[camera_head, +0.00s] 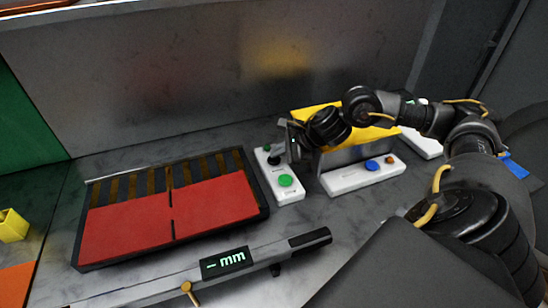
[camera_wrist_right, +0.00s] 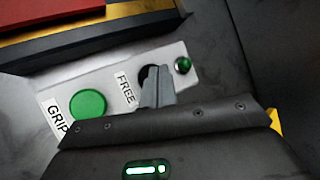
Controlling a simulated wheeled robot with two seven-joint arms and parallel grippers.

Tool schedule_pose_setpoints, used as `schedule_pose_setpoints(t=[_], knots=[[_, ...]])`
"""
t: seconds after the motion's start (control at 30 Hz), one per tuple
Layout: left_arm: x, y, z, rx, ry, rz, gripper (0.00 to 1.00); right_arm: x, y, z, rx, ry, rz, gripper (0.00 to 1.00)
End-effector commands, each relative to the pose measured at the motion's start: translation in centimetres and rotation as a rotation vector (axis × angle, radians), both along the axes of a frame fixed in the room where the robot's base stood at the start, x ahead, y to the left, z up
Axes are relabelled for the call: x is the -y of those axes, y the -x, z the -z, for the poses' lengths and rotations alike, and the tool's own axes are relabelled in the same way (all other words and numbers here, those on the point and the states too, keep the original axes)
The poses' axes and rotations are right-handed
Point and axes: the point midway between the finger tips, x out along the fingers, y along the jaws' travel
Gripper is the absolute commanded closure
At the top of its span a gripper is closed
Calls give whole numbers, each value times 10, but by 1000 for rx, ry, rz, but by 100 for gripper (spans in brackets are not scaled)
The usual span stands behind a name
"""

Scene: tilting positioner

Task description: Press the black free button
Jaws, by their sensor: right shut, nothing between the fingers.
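A white control box (camera_head: 290,193) stands on the table in the head view. It carries a green button (camera_head: 285,180) and a black button (camera_head: 274,160). In the right wrist view the green button (camera_wrist_right: 88,104) is beside the label GRIP and the black free button (camera_wrist_right: 146,72) is beside the label FREE. My right gripper (camera_head: 277,157) is shut and empty, its fingertips (camera_wrist_right: 157,72) over the black button, hiding much of it. I cannot tell whether they touch it. My left gripper is not in view.
A green lamp (camera_wrist_right: 183,64) sits at the box's end. A red-plated slotted fixture (camera_head: 220,201) lies left of the box. A white box with a blue button (camera_head: 373,165) stands to the right, by a yellow-topped block (camera_head: 304,113). A measuring bar (camera_head: 150,292) crosses the front.

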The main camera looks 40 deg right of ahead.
Motion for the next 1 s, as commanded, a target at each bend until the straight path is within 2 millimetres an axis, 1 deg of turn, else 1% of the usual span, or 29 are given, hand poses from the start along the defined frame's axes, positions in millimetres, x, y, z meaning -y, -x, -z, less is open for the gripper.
schedule_pose_setpoints(t=[0.03, 0.13, 0.57, 0.67, 1.0], knots=[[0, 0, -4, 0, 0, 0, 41, 0, 0, -5, 2, 0, -1, 100], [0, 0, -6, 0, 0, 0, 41, 0, 0, -10, 3, -1, 0, 100], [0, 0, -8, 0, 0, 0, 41, 0, 0, -13, 2, -2, 1, 100], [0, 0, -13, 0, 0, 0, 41, 0, -1, -20, 3, -2, 1, 100], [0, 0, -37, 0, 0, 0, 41, 0, 0, -54, 3, -1, 0, 100]])
